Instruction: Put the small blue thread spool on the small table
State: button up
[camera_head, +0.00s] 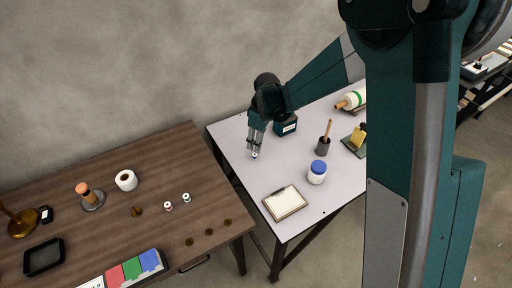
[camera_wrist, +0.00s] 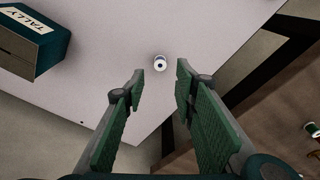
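A small spool with white ends and a dark bluish middle (camera_wrist: 160,62) stands on the light grey table (camera_head: 232,135). In the head view the spool (camera_head: 254,156) is just below my fingertips, near the table's left edge. My gripper (camera_head: 255,150) points down over it. In the wrist view my gripper (camera_wrist: 160,78) is open and empty, with the spool in line with the gap, apart from both fingers. A red spool (camera_head: 168,206) and a greenish spool (camera_head: 186,198) stand on the brown wooden table (camera_head: 150,150).
Near my gripper is a teal box (camera_head: 286,125) labelled TALLY in the wrist view. A gap separates the two tables.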

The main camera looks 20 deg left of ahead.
jog(key=shift+s+d+r+p, duration=0.1)
jog(key=shift+d+r+p, duration=0.1)
jog(key=shift+r, duration=1)
jog(key=shift+d+r+p, duration=0.1)
jog(key=shift+r+p, duration=0.05)
jog(key=shift+r, duration=1.05)
jog(key=s+d+r+m+t, duration=0.2)
jog(key=s+d+r+m, duration=0.25)
jog(key=d+r, duration=0.55)
jog(key=s+d+r+m+t, duration=0.1)
jog(key=s+d+r+m, duration=0.3)
jog(key=d+r, duration=0.6)
jog(key=s+d+r+m+t+h, duration=0.1)
jog(key=s+d+m+t, duration=0.2)
jog(key=s+d, duration=1.6)
jog(key=d+m, duration=0.1)
jog(key=m, duration=0.3)
jog(key=shift+s+d+t, duration=0.2)
jog(key=shift+s+t, duration=0.2)
